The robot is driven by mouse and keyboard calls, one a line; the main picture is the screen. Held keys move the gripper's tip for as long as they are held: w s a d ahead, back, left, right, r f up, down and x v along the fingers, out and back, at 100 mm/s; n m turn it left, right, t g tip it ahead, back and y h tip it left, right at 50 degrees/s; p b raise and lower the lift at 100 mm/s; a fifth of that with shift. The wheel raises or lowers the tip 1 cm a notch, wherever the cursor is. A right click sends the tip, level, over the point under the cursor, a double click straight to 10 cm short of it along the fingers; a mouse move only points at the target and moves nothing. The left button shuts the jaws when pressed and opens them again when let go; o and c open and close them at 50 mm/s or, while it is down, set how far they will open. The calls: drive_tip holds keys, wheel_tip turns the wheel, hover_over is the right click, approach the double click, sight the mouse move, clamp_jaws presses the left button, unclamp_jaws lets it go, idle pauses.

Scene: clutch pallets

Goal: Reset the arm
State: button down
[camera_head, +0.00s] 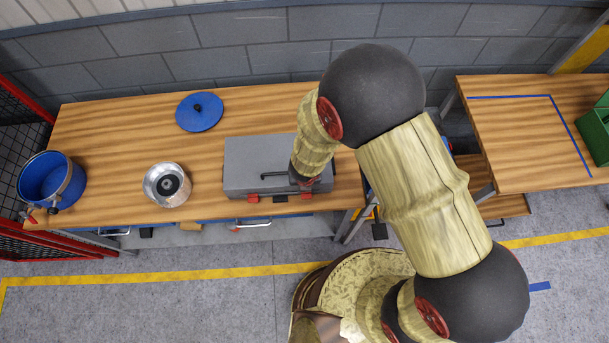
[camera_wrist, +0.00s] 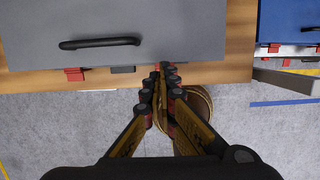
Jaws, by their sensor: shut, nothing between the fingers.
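My arm reaches across the middle of the head view, bent over the right end of the left workbench. My gripper (camera_head: 306,183) is partly hidden by my own arm there, beside the front right part of a grey toolbox. In the wrist view my gripper (camera_wrist: 164,68) has its two fingers together at the tips, with nothing between them. The tips appear over the front edge of the toolbox (camera_wrist: 40,20); I cannot tell whether they touch it.
The grey toolbox (camera_head: 245,155) with a black handle and red latches is closed on the wooden workbench (camera_head: 110,140). A silver pot (camera_head: 158,198), a blue lid (camera_head: 199,112) and a blue pot (camera_head: 40,172) stand to its left. A second table (camera_head: 520,140) holds a green crate (camera_head: 598,140).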

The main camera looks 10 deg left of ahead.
idle(0.3)
drive_tip(key=d+r+m+h+b, duration=0.25)
drive_tip(key=d+r+m, duration=0.35)
drive_tip(key=m, duration=0.5)
drive_tip(key=d+r+m+h+b, duration=0.25)
drive_tip(key=d+r+m, duration=0.25)
drive_tip(key=d+m, duration=0.45)
drive_tip(key=s+d+r+m+t+y+b, duration=0.1)
drive_tip(key=s+d+r+m+y+b, duration=0.1)
drive_tip(key=s+d+m+b, duration=0.3)
drive_tip(key=s+d+r+m+t+y+b, duration=0.1)
drive_tip(key=s+d+r+m+b, duration=0.3)
drive_tip(key=m+b, duration=0.9)
drive_tip(key=shift+s+d+t+y+b, duration=0.4)
drive_tip(key=shift+y+b, duration=0.3)
drive_tip(key=shift+b, duration=1.4)
